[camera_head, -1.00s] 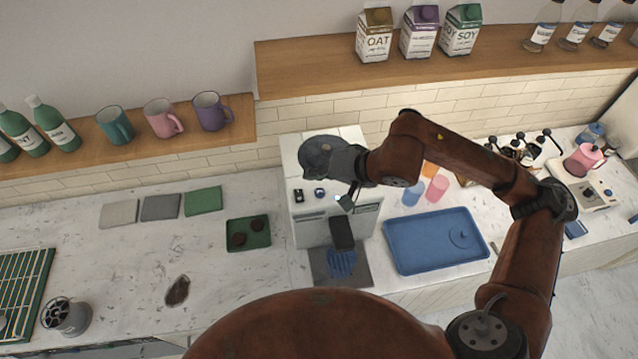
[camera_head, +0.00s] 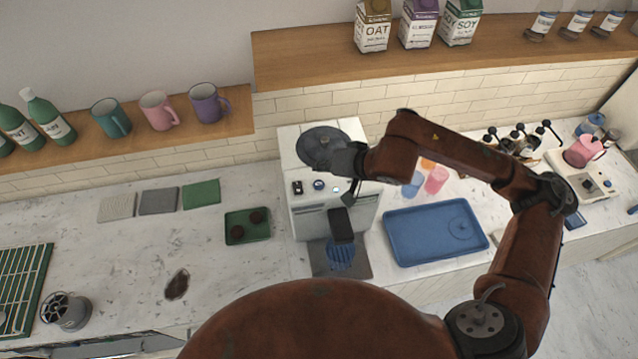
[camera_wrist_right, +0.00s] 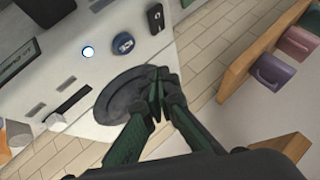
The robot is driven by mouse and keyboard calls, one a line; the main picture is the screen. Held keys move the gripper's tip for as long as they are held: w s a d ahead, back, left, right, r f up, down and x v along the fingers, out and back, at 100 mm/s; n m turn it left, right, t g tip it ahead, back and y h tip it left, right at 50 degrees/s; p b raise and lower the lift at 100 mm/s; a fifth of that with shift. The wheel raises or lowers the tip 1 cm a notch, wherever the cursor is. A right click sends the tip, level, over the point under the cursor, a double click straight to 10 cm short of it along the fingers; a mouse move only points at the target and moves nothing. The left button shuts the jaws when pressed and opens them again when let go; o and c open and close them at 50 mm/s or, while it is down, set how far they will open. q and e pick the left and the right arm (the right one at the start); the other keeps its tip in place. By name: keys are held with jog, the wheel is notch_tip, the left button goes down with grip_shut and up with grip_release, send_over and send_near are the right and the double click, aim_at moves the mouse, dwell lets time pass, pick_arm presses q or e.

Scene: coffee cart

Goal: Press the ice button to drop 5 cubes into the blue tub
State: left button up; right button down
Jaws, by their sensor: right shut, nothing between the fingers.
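The white ice machine (camera_head: 358,214) stands mid-counter with a round dark lid (camera_head: 318,140) on top. On its sloped panel are a black switch (camera_head: 297,188), a blue knob (camera_head: 319,185) and a small lit round button (camera_head: 337,189); the button also shows in the right wrist view (camera_wrist_right: 88,52). The blue tub (camera_head: 340,258) sits below the black spout (camera_head: 341,226), which partly hides it; I cannot make out cubes inside. My right gripper (camera_head: 330,160) is shut and empty above the panel's back edge, by the lid. In the wrist view its fingertips (camera_wrist_right: 157,78) overlap the lid. My left gripper is out of view.
A blue tray (camera_head: 410,250) and small cups (camera_head: 437,180) lie right of the machine. A green tray (camera_head: 247,228) with dark pucks lies left. Mugs (camera_head: 157,110) and cartons (camera_head: 420,25) stand on the shelves behind. The counter at left has free room.

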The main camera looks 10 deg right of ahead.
aim_at(321, 185)
notch_tip(321, 185, down, 4)
jog(key=shift+r+b, duration=0.2)
jog(key=shift+b, duration=0.9)
jog(key=shift+f+b, duration=0.5)
jog(key=shift+b, duration=0.1)
jog(key=shift+f+b, duration=0.4)
jog(key=shift+b, duration=0.5)
jog(key=shift+f+b, duration=0.5)
jog(key=shift+b, duration=0.3)
dwell(0.6)
dwell(0.4)
jog(key=shift+r, duration=0.95)
